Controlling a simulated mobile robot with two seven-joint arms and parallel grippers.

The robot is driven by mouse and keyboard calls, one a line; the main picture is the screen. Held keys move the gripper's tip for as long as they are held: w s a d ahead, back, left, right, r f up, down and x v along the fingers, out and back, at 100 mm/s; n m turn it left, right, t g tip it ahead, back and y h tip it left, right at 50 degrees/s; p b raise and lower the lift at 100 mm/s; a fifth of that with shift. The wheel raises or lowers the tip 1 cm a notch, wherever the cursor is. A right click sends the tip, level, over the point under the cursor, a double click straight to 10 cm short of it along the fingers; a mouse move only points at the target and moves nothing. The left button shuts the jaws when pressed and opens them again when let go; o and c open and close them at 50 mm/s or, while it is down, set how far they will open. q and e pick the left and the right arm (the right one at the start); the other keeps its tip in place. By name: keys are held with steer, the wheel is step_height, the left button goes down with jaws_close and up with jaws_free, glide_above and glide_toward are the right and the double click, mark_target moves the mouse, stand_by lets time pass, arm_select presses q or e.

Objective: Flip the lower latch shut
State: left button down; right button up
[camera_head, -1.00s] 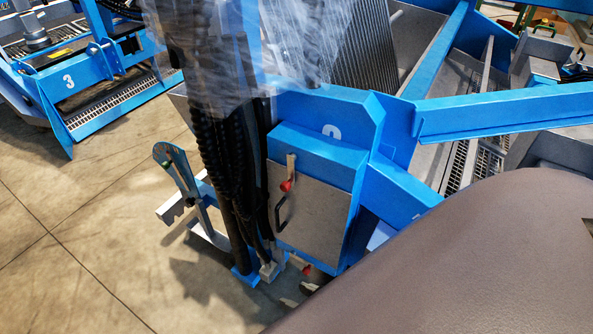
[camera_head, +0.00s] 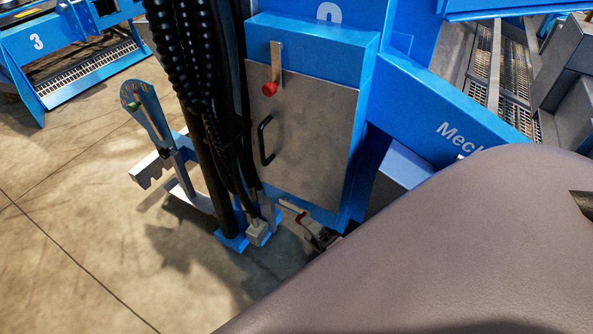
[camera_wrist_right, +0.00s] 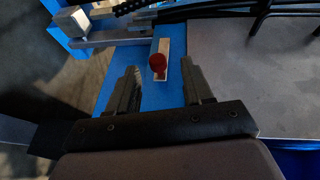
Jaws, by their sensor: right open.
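The lower latch (camera_head: 291,206) is a pale metal strip with a red knob, at the bottom edge of a blue box in the head view. In the right wrist view, the lower latch's red knob (camera_wrist_right: 158,63) lies ahead of and between the fingers. The latch strip there lies on the blue frame, beside the grey door (camera_wrist_right: 245,65). My right gripper (camera_head: 316,230) is open and close to the lower latch, partly hidden by my arm. Its open fingers also show in the right wrist view (camera_wrist_right: 161,80). I cannot tell whether they touch the knob. My left gripper is out of view.
The upper latch (camera_head: 271,85) has a red knob and stands along the top of the grey door (camera_head: 315,130). A black handle (camera_head: 264,140) is on the door. Thick black hoses (camera_head: 205,100) hang left of the box. Open floor (camera_head: 80,220) lies further left.

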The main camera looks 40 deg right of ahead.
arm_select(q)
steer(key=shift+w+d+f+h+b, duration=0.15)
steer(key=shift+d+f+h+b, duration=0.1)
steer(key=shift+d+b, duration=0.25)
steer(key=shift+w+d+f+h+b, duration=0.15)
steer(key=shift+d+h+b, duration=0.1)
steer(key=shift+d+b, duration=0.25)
arm_select(e)
steer(key=w+f, duration=0.1)
steer(key=w, duration=0.6)
steer(key=shift+d+f, duration=0.25)
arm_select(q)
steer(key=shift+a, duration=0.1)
arm_select(e)
steer(key=shift+w, duration=0.1)
steer(key=c, duration=0.9)
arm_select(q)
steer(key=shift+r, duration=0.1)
arm_select(e)
jaws_close()
